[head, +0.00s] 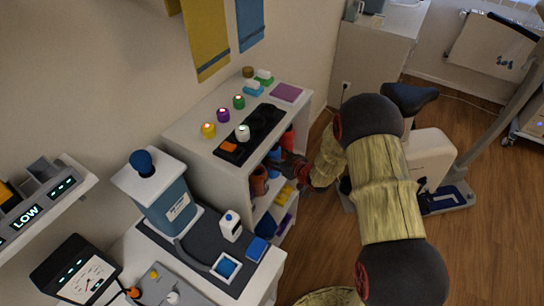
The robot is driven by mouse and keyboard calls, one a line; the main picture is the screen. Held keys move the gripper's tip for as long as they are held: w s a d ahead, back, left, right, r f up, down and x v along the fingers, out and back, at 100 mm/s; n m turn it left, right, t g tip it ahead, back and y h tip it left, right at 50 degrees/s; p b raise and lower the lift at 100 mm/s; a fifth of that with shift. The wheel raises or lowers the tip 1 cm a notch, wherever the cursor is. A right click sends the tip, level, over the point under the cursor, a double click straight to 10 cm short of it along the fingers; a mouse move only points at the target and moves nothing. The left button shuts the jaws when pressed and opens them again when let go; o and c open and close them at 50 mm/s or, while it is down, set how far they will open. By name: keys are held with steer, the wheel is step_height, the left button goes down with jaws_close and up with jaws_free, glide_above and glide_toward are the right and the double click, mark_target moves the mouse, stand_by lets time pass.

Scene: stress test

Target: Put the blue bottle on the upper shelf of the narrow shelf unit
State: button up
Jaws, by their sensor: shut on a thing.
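The narrow shelf unit (188,133) is white and stands against the wall, its open side facing right. My gripper (283,161) is dark and small in the picture, at the open side by the upper shelf. It is shut on a blue thing (275,153), seemingly the blue bottle, which is mostly hidden by the fingers and the unit's top. I cannot tell whether it touches the shelf. An orange-brown cylinder (260,181) stands on the shelf just left of my gripper, and a red thing (288,138) is just beyond it.
The unit's top carries a black tray (265,127), several coloured jars and a purple pad (286,92). Lower down are yellow blocks (283,195) and a blue item (266,225). A blue dispenser (165,195) stands on the near counter. An exercise bike (428,155) stands right, behind my arm.

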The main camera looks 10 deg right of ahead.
steer(key=shift+w+r, duration=0.1)
steer(key=shift+w, duration=0.05)
steer(key=o, duration=1.4)
steer(key=shift+f, duration=0.25)
